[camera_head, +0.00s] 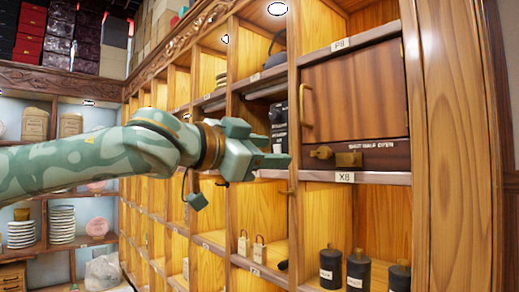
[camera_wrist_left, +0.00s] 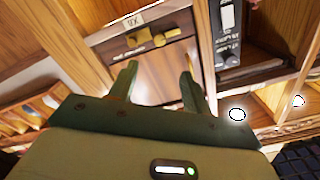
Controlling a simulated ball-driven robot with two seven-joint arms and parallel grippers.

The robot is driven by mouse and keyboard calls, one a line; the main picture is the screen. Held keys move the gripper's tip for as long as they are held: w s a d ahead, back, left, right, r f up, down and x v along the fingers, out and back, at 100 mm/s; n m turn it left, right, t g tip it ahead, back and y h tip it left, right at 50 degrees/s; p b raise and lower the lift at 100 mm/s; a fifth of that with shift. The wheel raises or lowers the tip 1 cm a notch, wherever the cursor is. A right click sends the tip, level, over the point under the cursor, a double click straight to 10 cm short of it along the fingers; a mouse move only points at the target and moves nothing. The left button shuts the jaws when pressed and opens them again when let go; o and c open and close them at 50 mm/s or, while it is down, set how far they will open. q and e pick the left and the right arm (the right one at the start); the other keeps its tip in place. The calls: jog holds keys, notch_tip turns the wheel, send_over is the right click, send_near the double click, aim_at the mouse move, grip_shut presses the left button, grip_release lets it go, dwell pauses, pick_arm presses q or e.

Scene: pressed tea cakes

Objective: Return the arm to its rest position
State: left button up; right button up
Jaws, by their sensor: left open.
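My left arm (camera_head: 90,155), mottled green, reaches in from the left across the head view. Its left gripper (camera_head: 274,150) is open, with nothing between its fingers. It is in front of the shelving, left of a closed wooden door (camera_head: 352,92) with a brass handle. In the left wrist view the two fingers (camera_wrist_left: 158,70) stand apart, pointing toward the same door (camera_wrist_left: 155,80), which appears upside down. I cannot tell the exact gap to the door. My right gripper is not in view.
A brass latch (camera_head: 348,159) sits below the door, above the X8 label (camera_head: 344,177). Dark bottles (camera_head: 358,270) stand in the lower right compartment. A black device (camera_head: 279,128) is in the cubby behind the gripper. Stacked plates (camera_head: 62,224) are on the left shelves.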

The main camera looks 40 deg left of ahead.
pick_arm(q)
jog(key=shift+s, duration=0.8)
